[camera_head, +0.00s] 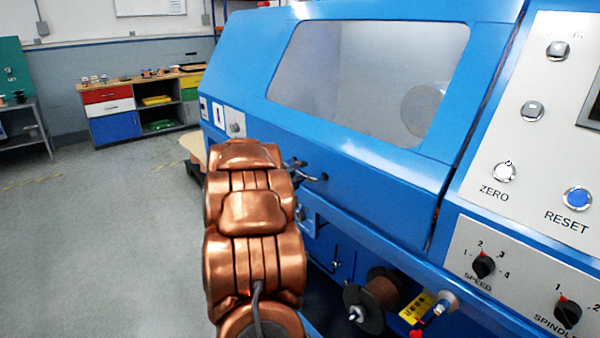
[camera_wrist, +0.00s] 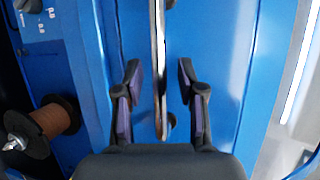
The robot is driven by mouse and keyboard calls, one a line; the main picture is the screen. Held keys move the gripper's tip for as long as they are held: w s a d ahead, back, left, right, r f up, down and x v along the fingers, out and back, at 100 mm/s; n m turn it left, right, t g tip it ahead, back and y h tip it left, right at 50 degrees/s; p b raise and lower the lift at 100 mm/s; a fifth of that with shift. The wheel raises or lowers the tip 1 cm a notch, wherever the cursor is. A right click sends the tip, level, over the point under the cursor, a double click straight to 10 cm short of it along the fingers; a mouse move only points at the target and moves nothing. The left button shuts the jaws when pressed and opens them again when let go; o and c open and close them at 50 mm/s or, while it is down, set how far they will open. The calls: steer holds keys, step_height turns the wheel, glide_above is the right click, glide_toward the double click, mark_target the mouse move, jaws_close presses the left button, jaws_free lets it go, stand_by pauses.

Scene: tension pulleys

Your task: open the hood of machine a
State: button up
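The blue machine (camera_head: 345,215) fills the right of the head view. Its blue hood (camera_head: 250,75) with a large window (camera_head: 365,75) is down. In the wrist view a thin silver handle bar (camera_wrist: 158,45) runs up the picture in front of blue panels. My gripper (camera_wrist: 159,80) is open, with one dark finger on each side of the bar and a visible gap to both. In the head view my copper-coloured arm reaches the machine's front below the window; my gripper (camera_head: 308,172) is small and partly hidden there. Depth between fingertips and bar is hard to tell.
A control panel with a ZERO button (camera_head: 504,172), a blue RESET button (camera_head: 577,198) and knobs is on the right. A spool (camera_head: 382,291) sticks out below the hood; it also shows in the wrist view (camera_wrist: 55,118). A drawer bench (camera_head: 130,105) stands far left. Floor at left is clear.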

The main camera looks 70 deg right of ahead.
jaws_close()
stand_by(0.4)
